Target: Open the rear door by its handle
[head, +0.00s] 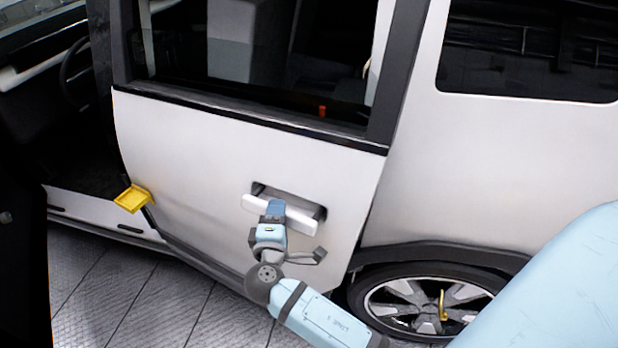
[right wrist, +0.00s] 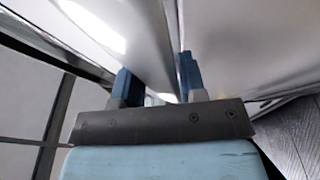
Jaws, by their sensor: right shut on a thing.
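The rear door (head: 230,150) is a white panel with a dark-framed window. Its front edge looks swung out from the body, with the cabin and sill showing to the left. Its white bar handle (head: 300,219) sits in a dark recess on the lower right of the door. My right gripper (head: 273,208) is on the handle and shut on it. In the right wrist view its two blue fingers (right wrist: 158,88) stand either side of a pale bar, partly hidden by glare and the gripper body. My left gripper is not in view.
A yellow bracket (head: 132,198) sticks out at the door's front lower edge. A rear wheel (head: 425,305) is at the lower right, below the white rear body panel (head: 480,170). Grey tiled floor (head: 140,290) lies free at the lower left.

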